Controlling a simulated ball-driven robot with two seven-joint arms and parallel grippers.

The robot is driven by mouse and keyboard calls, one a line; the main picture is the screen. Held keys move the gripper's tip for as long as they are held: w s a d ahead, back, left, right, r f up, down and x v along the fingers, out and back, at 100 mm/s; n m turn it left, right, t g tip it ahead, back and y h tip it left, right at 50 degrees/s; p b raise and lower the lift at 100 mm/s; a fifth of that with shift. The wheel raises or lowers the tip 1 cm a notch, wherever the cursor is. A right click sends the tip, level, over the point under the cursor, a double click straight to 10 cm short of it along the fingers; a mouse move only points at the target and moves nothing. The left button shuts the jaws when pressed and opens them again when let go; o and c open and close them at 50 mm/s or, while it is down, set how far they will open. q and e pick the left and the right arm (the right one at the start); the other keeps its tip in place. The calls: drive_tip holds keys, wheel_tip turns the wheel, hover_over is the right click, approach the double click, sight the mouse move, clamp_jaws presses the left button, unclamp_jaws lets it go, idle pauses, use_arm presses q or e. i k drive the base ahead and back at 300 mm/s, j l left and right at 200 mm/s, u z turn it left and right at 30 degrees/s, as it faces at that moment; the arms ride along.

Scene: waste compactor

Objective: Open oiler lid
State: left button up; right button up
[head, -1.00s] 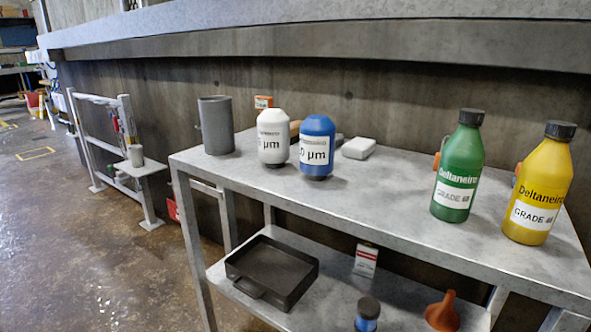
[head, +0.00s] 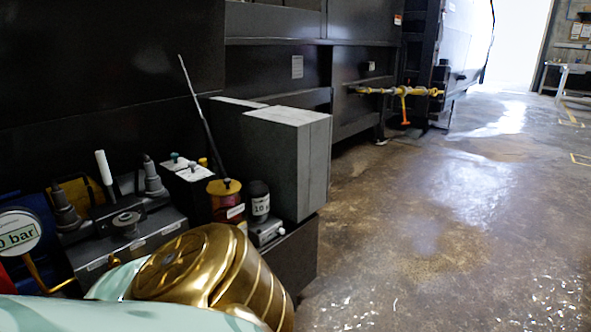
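In the head view, an amber see-through reservoir with a brass-coloured top and a small teal knob (head: 225,199) stands on the machine unit at the lower left. It may be the oiler; I cannot tell for sure. Its top looks shut. Beside it on the right is a dark cylinder with a "10 µ" label (head: 260,202). My gold and mint arm covers the bottom left in front of the unit. Neither of my grippers is in view.
A gauge labelled "bar" (head: 17,232), a grey block with a round knob (head: 126,224) and a white box with teal caps (head: 190,180) crowd the unit. A large grey box (head: 290,160) stands to the right. The floor (head: 450,240) at right is clear.

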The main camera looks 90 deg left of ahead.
sight(225, 187)
drive_tip(key=u, duration=2.6)
